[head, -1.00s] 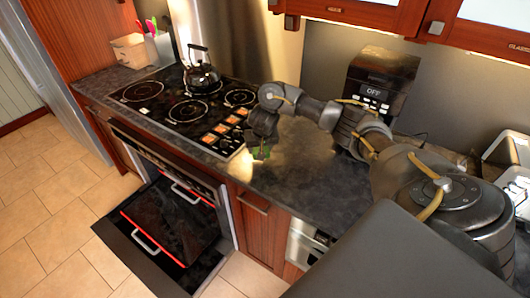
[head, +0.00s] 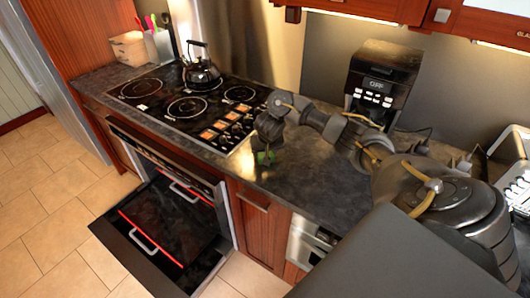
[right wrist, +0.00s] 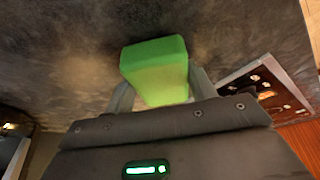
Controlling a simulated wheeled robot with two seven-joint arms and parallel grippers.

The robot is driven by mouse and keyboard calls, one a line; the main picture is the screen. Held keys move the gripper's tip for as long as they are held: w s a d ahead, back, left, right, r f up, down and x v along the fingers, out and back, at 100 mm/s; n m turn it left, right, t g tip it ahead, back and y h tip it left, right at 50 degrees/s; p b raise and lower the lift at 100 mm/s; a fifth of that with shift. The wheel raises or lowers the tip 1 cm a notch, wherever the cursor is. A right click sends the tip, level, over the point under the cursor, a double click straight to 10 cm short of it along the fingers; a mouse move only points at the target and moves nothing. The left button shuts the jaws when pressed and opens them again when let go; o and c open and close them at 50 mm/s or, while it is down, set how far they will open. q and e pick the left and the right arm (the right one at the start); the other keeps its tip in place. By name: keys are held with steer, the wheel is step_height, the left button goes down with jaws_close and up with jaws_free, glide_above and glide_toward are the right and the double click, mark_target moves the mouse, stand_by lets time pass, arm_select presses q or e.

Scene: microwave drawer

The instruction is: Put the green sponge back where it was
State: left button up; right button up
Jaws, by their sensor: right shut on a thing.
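The green sponge (right wrist: 155,70) is between the two fingers of my right gripper (right wrist: 158,92), which is shut on it. In the head view the sponge (head: 265,158) shows small and partly hidden below my right gripper (head: 266,150), low at the dark countertop (head: 310,180), just right of the stove. I cannot tell whether the sponge touches the counter. My left gripper is not in view.
The stove (head: 185,104) with a black kettle (head: 201,70) is left of my gripper. A coffee maker (head: 380,80) stands at the back right, a toaster (head: 515,165) at the far right. The counter's middle is clear.

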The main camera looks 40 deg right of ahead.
steer(key=shift+f, duration=0.3)
steer(key=o, duration=1)
steer(key=shift+a, duration=0.15)
steer(key=shift+c, duration=0.2)
steer(key=shift+s+f, duration=0.1)
steer(key=shift+s, duration=0.05)
steer(key=shift+d+r, duration=0.2)
steer(key=p+v, duration=0.8)
steer(key=v, duration=0.4)
steer(key=shift+r+p, duration=0.15)
steer(key=shift+p, duration=0.2)
steer(key=shift+a, duration=0.15)
